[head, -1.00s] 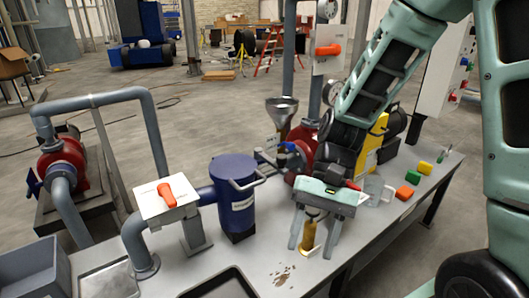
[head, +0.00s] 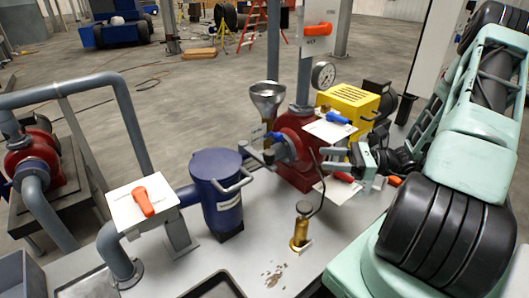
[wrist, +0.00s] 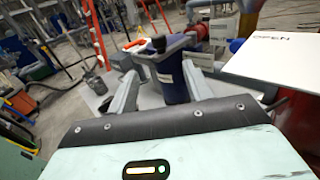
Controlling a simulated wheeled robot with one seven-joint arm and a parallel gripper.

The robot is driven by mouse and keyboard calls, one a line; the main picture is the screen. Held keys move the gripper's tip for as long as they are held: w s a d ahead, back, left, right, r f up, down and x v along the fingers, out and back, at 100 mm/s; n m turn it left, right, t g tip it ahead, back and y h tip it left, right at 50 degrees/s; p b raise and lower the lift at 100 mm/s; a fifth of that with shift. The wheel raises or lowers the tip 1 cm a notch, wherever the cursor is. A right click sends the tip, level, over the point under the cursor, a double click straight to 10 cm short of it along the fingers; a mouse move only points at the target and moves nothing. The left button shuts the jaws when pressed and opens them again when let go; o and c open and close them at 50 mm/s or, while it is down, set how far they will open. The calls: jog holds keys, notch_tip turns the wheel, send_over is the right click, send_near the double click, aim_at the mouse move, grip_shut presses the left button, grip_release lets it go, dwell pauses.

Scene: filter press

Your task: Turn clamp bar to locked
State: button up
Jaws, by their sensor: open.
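A blue canister (head: 222,190) stands on the bench, with a white label and a grey bar handle (head: 236,184) reaching to its right side. I take this handle as the clamp bar; its locked mark cannot be read. My gripper (head: 324,158) is open and empty, right of the canister and apart from it, near the red pump, fingers pointing left. In the wrist view, the canister (wrist: 174,78) shows beyond and between my open fingers (wrist: 160,88), with a dark bar end (wrist: 159,44) at its top.
A brass hand pump (head: 301,230) stands upright at the front. The red pump (head: 297,150), steel funnel (head: 267,97) and yellow box (head: 347,105) are behind. An orange lever (head: 143,200) sits on a white plate at left. Bare bench lies between canister and brass pump.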

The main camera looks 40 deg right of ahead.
aim_at(269, 155)
jog(key=p+x, duration=0.2)
jog(key=x, duration=1.4)
jog(key=shift+w+a+p, duration=0.2)
jog(key=shift+a+p, duration=0.15)
grip_shut()
